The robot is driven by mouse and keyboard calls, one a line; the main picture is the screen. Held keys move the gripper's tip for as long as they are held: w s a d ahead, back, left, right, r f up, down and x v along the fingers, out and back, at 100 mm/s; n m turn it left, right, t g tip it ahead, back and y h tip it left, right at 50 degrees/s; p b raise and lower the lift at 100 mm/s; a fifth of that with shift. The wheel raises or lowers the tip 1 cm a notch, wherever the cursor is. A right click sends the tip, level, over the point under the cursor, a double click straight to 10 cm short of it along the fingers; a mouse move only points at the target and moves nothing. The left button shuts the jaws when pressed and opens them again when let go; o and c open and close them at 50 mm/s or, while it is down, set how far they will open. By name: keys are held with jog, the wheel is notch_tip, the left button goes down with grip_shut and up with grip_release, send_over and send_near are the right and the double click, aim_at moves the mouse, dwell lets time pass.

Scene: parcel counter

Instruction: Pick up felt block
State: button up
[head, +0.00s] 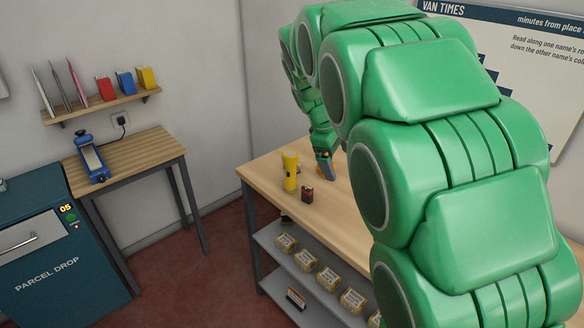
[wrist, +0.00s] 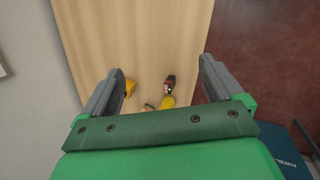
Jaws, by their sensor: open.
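My gripper (head: 325,168) points down over the wooden counter. In the wrist view its two grey fingers (wrist: 160,78) are wide apart with nothing held between them. A yellow-orange block-like piece (wrist: 129,88) shows by the left finger, partly hidden; in the head view a bit of orange (head: 333,172) shows by the fingertips. A small tan piece (wrist: 148,107) lies beside the yellow torch, mostly cut off by my gripper's body. I cannot tell for sure which of these is the felt block.
A yellow torch (head: 291,172) stands upright on the counter (head: 265,172), beside a black and red battery (head: 308,193). The battery (wrist: 169,84) shows between the fingers in the wrist view. A shelf (head: 268,240) below holds several small boxes. The counter beyond the fingers is bare.

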jog(key=w+a+f+n+t, duration=0.2)
jog(key=w+a+f+n, duration=0.2)
jog(key=w+a, duration=0.6)
jog(key=w+a+f+n+t, duration=0.2)
jog(key=w+a+f+n, duration=0.2)
jog(key=w+a, duration=0.55)
jog(key=w+f+n+h, duration=0.1)
jog(key=w+f+h, duration=0.1)
jog(key=f, duration=0.1)
jog(key=w+f+n+h, duration=0.1)
jog(key=f+h, duration=0.1)
jog(key=f, duration=0.1)
jog(key=w+f+n+t+h, duration=0.1)
jog(key=w+f+n, duration=0.1)
jog(key=f, duration=0.1)
jog(key=shift+w+d+f+h, duration=0.1)
jog(key=shift+w+f+h, duration=0.2)
jog(key=shift+f+h, duration=0.1)
jog(key=shift+w+d+f+n+h, duration=0.25)
jog(key=shift+d+f+n+h, duration=0.2)
jog(key=shift+f+h, duration=0.35)
jog(key=shift+x, duration=3.9)
jog(key=shift+a+f, duration=0.15)
jog(key=shift+c, duration=0.2)
